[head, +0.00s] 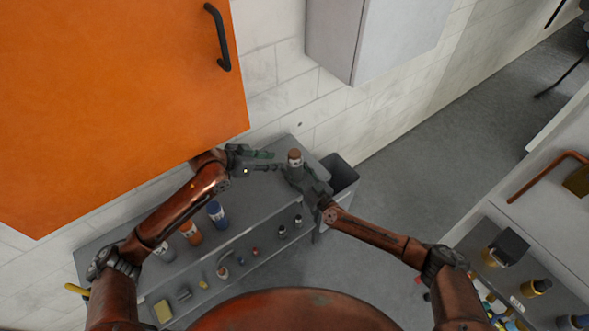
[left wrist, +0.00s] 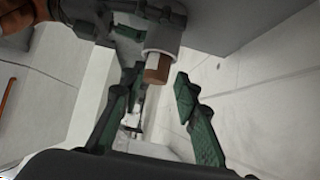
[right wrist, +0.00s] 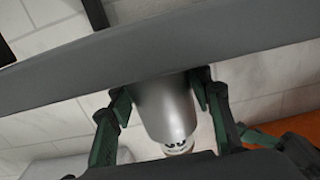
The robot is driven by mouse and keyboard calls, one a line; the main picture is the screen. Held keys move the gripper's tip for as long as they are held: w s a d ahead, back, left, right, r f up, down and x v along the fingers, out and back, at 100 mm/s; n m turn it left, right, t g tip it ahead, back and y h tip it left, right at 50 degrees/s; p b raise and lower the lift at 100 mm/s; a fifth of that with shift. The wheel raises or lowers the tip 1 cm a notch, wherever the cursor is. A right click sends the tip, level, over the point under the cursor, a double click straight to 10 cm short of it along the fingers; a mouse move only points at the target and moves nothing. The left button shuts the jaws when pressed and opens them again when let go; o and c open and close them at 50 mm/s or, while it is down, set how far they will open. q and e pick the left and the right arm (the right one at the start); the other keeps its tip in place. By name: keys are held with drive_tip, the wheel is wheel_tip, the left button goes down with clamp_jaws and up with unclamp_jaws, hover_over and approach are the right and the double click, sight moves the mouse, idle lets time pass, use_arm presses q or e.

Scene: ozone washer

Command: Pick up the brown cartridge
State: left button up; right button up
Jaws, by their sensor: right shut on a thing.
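The brown cartridge (head: 295,158), with a brown top and a pale band, is held above the far right end of the grey bench. My right gripper (head: 296,171) is shut on it; in the right wrist view its grey metal body (right wrist: 165,105) sits between the fingers. My left gripper (head: 275,161) is just left of the cartridge. In the left wrist view my left gripper's fingers (left wrist: 160,74) are apart, with the brown end (left wrist: 157,68) near the fingertips. Whether they touch it cannot be told.
A blue cartridge (head: 217,215), an orange one (head: 190,232) and a grey one (head: 163,252) stand on the grey bench (head: 140,215). An orange cabinet door (head: 120,100) overhangs the left. A dark bin (head: 342,171) stands right of the bench.

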drive_tip(key=c, duration=0.6)
use_arm(q)
drive_tip(key=o, duration=0.3)
drive_tip(key=shift+w, duration=0.4)
drive_tip(key=o, duration=0.4)
drive_tip(key=w+t+y, duration=0.2)
drive_tip(key=w+t, duration=0.1)
drive_tip(key=w, duration=0.5)
drive_tip(key=shift+w+a+f+y, duration=0.15)
drive_tip(key=shift+y, duration=0.25)
wheel_tip(320, 180, up, 7)
drive_tip(key=n+g+y, duration=0.5)
drive_tip(key=n+y, duration=0.1)
drive_tip(key=n, duration=0.7)
hover_over(295, 155)
drive_tip(key=s, duration=0.3)
drive_tip(key=x, duration=0.4)
drive_tip(key=shift+s+d+f, duration=0.15)
drive_tip(key=shift+s+d, duration=0.05)
drive_tip(key=shift+x, duration=3.2)
